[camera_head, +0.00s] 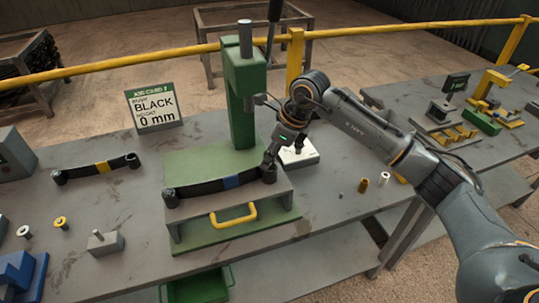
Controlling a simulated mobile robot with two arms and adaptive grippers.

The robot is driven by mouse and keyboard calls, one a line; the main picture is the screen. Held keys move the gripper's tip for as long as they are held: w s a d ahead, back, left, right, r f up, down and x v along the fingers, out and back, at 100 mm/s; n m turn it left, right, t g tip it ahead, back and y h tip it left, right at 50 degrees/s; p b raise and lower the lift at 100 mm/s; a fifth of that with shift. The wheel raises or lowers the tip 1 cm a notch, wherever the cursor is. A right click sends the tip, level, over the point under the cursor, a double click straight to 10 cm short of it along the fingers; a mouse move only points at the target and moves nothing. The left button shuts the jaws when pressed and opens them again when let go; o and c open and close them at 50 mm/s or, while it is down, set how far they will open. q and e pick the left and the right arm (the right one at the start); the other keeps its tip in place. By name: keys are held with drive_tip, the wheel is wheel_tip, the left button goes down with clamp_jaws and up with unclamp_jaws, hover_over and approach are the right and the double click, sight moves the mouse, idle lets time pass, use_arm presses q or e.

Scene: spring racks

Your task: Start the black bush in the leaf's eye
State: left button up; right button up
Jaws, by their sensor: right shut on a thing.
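A dark leaf with a blue band (231,182) lies across the press table, under the green press (240,105). One eye (171,198) is at its left end. The other eye (269,175) is at its right end. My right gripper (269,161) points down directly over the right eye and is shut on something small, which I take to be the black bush. The fingers and the dark eye hide most of it, so I cannot tell whether it has entered the eye. A sign (156,108) reads black and 0 mm. My left gripper is not in view.
A yellow handle (233,213) is at the press's front. A white block (298,152) stands behind my right gripper. A brass bush (363,185) and a white bush (384,179) stand to the right. A yellow-banded leaf (100,168) lies left.

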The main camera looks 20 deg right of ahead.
drive_tip(key=shift+f+b, duration=0.35)
drive_tip(key=shift+f, duration=0.15)
drive_tip(key=o, duration=0.9)
drive_tip(key=o, duration=0.5)
drive_tip(key=shift+r, duration=0.1)
wheel_tip(320, 180, up, 7)
drive_tip(key=p, duration=0.3)
idle(0.4)
